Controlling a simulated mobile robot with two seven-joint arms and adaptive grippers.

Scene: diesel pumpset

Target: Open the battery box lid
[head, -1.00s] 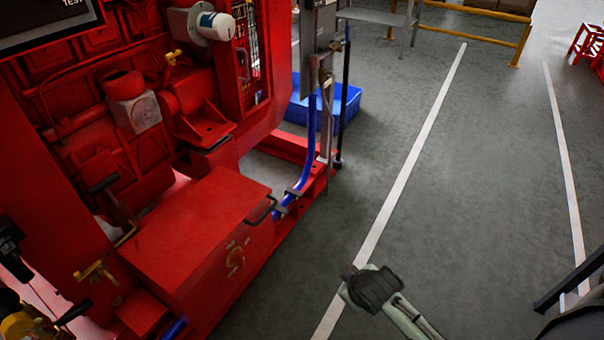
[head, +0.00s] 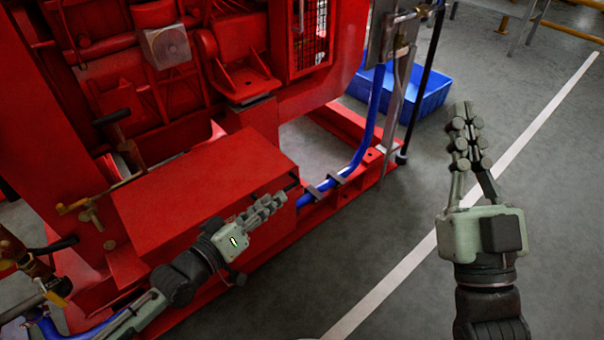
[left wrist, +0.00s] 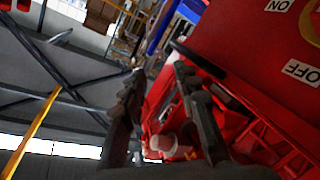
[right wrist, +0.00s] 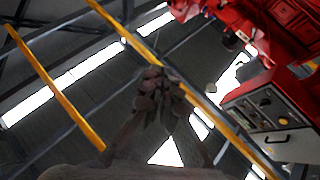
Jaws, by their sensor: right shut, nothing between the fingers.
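The red battery box (head: 148,252) stands low on the red base in the head view, its flat lid (head: 205,185) shut. A dark handle (head: 292,186) at the lid's right edge is partly hidden by my left gripper (head: 268,206), which is in front of the box's right part. In the left wrist view, the left gripper's fingers are apart with nothing seen between them. A dark bar, probably the handle (left wrist: 198,60), lies just beyond the right finger. My right gripper (head: 464,125) is shut and empty, raised over the floor at right.
The red pumpset (head: 110,60) rises behind the box. A blue hose (head: 372,125) runs up from the base right of the handle. A blue bin (head: 425,95) sits on the floor behind. The grey floor to the right is open.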

